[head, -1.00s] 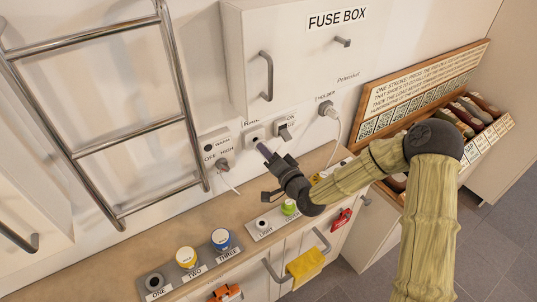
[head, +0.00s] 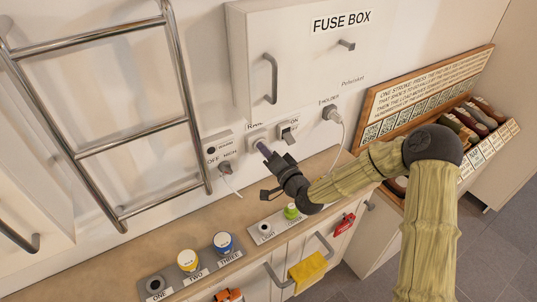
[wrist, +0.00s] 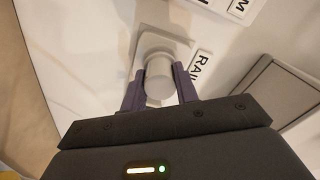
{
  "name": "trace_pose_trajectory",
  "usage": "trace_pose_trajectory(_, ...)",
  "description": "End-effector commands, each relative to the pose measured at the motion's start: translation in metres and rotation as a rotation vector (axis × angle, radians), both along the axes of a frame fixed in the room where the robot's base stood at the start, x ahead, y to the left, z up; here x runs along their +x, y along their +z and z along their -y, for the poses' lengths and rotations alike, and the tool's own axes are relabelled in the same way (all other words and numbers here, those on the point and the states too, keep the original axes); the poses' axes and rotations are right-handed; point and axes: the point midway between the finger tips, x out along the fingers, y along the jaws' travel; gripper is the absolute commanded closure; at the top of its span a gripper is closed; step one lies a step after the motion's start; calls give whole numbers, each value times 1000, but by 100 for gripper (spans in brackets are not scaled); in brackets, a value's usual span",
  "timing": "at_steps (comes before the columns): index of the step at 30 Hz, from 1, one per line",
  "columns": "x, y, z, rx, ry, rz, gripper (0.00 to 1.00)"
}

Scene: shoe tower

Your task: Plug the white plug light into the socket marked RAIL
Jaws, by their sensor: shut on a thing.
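The white plug light (wrist: 158,80) is between the two fingers of my gripper (wrist: 160,92) in the wrist view, which are shut on it. The socket marked RAIL (wrist: 178,50) is a pale plate right behind the plug light, with its RAIL label (wrist: 200,69) to the right. In the head view, my gripper (head: 265,152) is at the RAIL socket (head: 256,137) on the wall. The fingers hide most of the plug light there. The plug light lines up with the plate, but I cannot tell how deep it sits.
A switch marked HIGH (head: 225,168) with a white cord is left of the socket. A switch (head: 288,133) and a corded plug (head: 332,114) are to the right. The fuse box (head: 300,60) hangs above.

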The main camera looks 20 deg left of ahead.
Motion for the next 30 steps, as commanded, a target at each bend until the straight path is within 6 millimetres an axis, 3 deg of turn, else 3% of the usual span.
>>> trace_pose_trajectory(7, 3, 0, -4, 0, 0, 0, 86)
trace_pose_trajectory(8, 3, 0, -4, 0, 0, 0, 68)
trace_pose_trajectory(12, 3, 0, -4, 0, 0, 0, 45)
trace_pose_trajectory(23, 1, -1, -1, 0, 0, -2, 45)
trace_pose_trajectory(30, -16, -2, 20, -1, -1, -1, 45)
